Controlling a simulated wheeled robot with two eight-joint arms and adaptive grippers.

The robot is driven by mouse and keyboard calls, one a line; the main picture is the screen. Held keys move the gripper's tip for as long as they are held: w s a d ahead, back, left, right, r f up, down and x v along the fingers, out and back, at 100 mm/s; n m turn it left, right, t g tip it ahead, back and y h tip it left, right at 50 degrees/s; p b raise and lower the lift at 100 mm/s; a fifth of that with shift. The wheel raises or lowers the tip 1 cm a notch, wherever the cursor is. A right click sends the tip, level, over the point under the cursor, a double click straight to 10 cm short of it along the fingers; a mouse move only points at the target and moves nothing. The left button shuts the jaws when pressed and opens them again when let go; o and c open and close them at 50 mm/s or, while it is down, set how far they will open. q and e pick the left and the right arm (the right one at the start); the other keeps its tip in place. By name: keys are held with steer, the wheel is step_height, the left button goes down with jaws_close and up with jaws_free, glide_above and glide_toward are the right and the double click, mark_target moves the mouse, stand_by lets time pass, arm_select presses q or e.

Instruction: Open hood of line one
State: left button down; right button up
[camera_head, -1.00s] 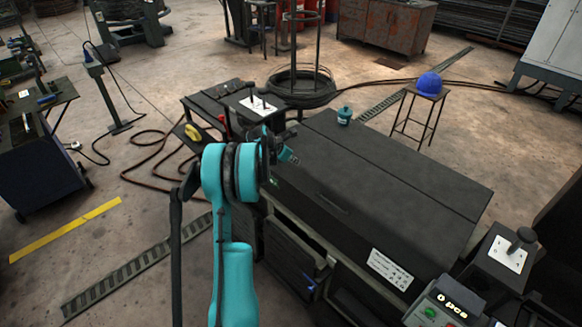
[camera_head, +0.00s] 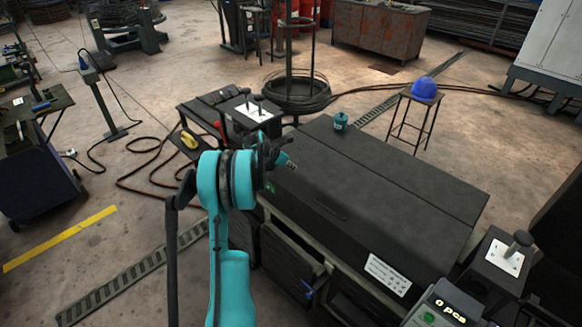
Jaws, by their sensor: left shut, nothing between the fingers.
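The hood (camera_head: 375,205) is the wide dark grey lid on top of the long machine in the middle of the head view. It looks flat and closed, with a long seam and a small recessed handle (camera_head: 330,207) near its front edge. My left gripper (camera_head: 287,163) is at the end of the teal arm, over the hood's left end, left of and behind the handle. It is shut and empty; the wrist partly hides it, and I cannot tell whether it touches the lid. My right gripper is out of view.
A teal-topped pot (camera_head: 340,121) stands on the machine's far left corner. Lever boxes stand at left (camera_head: 258,110) and right (camera_head: 505,260). A counter display (camera_head: 445,307) is at the front right. A blue helmet (camera_head: 424,89) lies on a stool. Hoses cross the floor.

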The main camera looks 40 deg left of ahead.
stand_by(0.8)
arm_select(q)
step_height(320, 180, down, 5)
steer(key=b, duration=0.4)
steer(key=s+r+p, duration=0.3)
steer(key=s+r, duration=0.1)
steer(key=s, duration=0.5)
steer(key=s+d+f+t+b, duration=0.35)
steer(key=d+f+b, duration=0.55)
steer(key=d, duration=0.5)
steer(key=shift+t, duration=0.25)
steer(key=b+x, duration=0.1)
steer(key=x, duration=0.4)
steer(key=b+x, duration=0.1)
steer(key=x, duration=0.5)
steer(key=shift+s+f+b, duration=0.2)
steer(key=shift+f+b, duration=0.15)
steer(key=r, duration=0.4)
steer(key=shift+w+r, duration=0.15)
steer(key=shift+w, duration=0.25)
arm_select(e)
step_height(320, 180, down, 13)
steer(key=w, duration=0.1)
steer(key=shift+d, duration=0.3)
arm_select(q)
steer(key=shift+r, duration=0.15)
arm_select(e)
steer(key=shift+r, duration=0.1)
